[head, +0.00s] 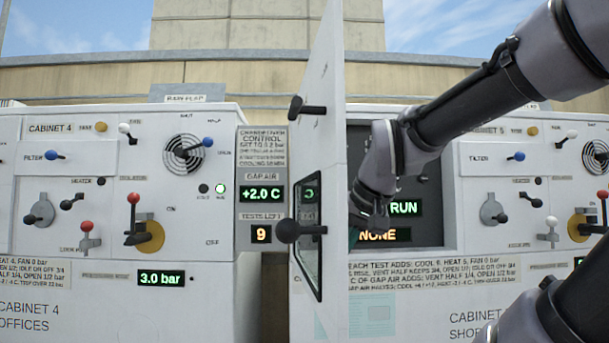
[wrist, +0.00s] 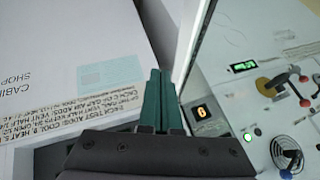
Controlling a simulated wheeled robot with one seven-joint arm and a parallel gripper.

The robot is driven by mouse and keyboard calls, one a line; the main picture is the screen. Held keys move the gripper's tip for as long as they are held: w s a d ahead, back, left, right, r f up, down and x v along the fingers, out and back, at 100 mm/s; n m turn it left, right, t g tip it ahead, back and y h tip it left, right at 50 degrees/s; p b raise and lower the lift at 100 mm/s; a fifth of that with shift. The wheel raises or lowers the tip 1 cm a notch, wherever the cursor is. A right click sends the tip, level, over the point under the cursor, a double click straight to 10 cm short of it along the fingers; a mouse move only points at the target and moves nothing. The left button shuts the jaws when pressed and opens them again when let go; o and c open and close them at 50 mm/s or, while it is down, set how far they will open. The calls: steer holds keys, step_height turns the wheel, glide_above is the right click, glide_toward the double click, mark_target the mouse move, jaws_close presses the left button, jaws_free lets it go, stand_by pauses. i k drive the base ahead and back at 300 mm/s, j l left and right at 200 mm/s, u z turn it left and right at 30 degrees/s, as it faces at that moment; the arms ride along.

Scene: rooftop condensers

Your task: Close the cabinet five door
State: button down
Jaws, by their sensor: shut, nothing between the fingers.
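The cabinet five door (head: 328,160) stands open in the head view, a white slab seen nearly edge-on and swung out toward me. It has a black upper latch, a black round-ended handle (head: 297,230) and a dark-framed window (head: 308,245). Cabinet five (head: 470,270) is at the right, its recess (head: 425,165) uncovered behind the door. My gripper (head: 355,236) is just right of the door, on its inner side, in front of the recess. In the wrist view its green fingers (wrist: 162,100) are together and empty. I cannot tell whether they touch the door.
Cabinet four (head: 70,240) stands at the left with knobs and levers. A narrow panel (head: 262,190) beside it shows +2.0 C and 9. Displays in the recess read RUN (head: 405,208) and NONE (head: 378,235). Levers stick out of cabinet five's right side near my arm.

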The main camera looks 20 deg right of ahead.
mark_target(318, 142)
steer(key=k+j, duration=0.25)
steer(key=k, duration=0.2)
steer(key=k+j, duration=0.2)
steer(key=k, duration=0.25)
steer(key=i+j, duration=0.1)
steer(key=j, duration=0.45)
